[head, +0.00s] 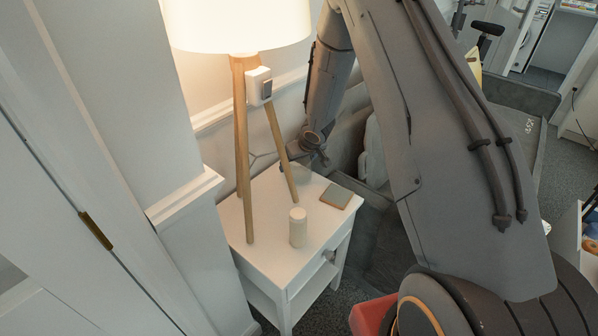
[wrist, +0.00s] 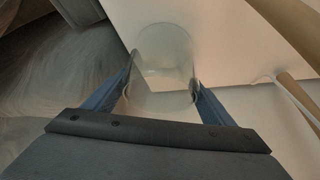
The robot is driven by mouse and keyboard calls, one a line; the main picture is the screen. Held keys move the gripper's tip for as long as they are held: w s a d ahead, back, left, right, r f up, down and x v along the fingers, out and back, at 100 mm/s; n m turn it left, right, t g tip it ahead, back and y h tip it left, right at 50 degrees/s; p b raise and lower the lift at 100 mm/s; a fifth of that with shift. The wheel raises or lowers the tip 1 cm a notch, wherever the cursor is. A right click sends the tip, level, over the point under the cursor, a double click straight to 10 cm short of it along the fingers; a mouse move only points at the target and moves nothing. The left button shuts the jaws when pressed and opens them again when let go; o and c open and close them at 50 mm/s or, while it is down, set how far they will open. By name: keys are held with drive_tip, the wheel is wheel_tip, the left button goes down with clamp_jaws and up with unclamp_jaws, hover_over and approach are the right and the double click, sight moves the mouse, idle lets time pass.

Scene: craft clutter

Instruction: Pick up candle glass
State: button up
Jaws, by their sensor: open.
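The candle glass (wrist: 163,50) is a clear, empty-looking glass cylinder in the upper middle of the wrist view. It is at the edge of a white tabletop. My gripper (wrist: 162,88) is open, with one blue finger on each side of the glass's near part. I cannot tell whether the fingers touch it. In the head view my gripper (head: 318,158) is low over the far side of the small white table (head: 262,262), behind the lamp's legs. The glass is hard to make out there.
A tripod lamp (head: 239,150) with wooden legs and a lit white shade stands on the table, close to my gripper. A cream cylinder (head: 298,228) stands near the front, and a flat square coaster (head: 336,196) lies at right. A wall (head: 150,130) borders the left.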

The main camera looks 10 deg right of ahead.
drive_tip(key=shift+w+f, duration=0.3)
drive_tip(key=shift+f, duration=0.25)
drive_tip(key=c, duration=1.1)
drive_tip(key=shift+o, duration=0.2)
drive_tip(key=shift+r, duration=0.1)
